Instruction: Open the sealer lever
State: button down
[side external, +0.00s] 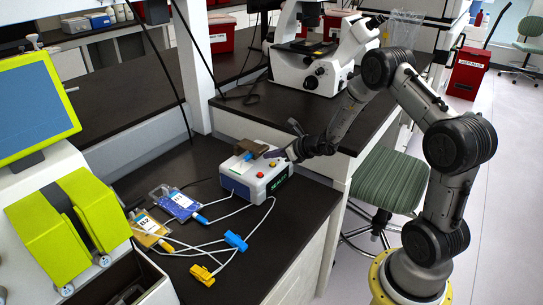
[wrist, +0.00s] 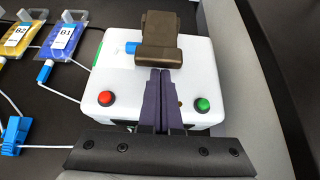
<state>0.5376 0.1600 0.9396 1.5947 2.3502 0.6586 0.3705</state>
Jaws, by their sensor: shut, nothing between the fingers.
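The sealer (side external: 256,178) is a white box on the dark bench, with a red and a green button in the wrist view (wrist: 188,88). Its brown lever (wrist: 159,38) lies across the top at the back, with a blue piece at its left side; the lever also shows in the side view (side external: 251,148). My gripper (wrist: 161,72) is shut and empty, its dark fingers together over the sealer top between the buttons. The fingertips are right at the front edge of the lever; I cannot tell whether they touch. In the side view my gripper (side external: 276,153) comes in from the right.
Blue bag B1 (side external: 178,203) and yellow bag B2 (side external: 150,230) lie left of the sealer, with tubing, a blue clamp (side external: 236,241) and a yellow clamp (side external: 203,275). A yellow-green machine (side external: 65,225) stands at left. A microscope (side external: 315,60) stands behind. The bench front right is clear.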

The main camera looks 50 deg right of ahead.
aim_at(261, 147)
jog(key=shift+r+g, duration=0.3)
jog(key=shift+w+r, duration=0.1)
jog(key=shift+r, duration=0.7)
jog(key=shift+w+r+g, duration=0.25)
jog(key=shift+r+g, duration=0.45)
jog(key=shift+r, duration=0.1)
jog(key=shift+w+r, duration=0.3)
jog(key=shift+r, duration=0.55)
jog(key=w+r, duration=0.1)
jog(key=r, duration=0.1)
jog(key=w+r, duration=0.1)
jog(key=shift+w+r, duration=0.9)
jog(key=shift+w, duration=0.25)
jog(key=shift+w+r, duration=0.45)
jog(key=shift+w, duration=0.25)
jog(key=shift+r, duration=0.15)
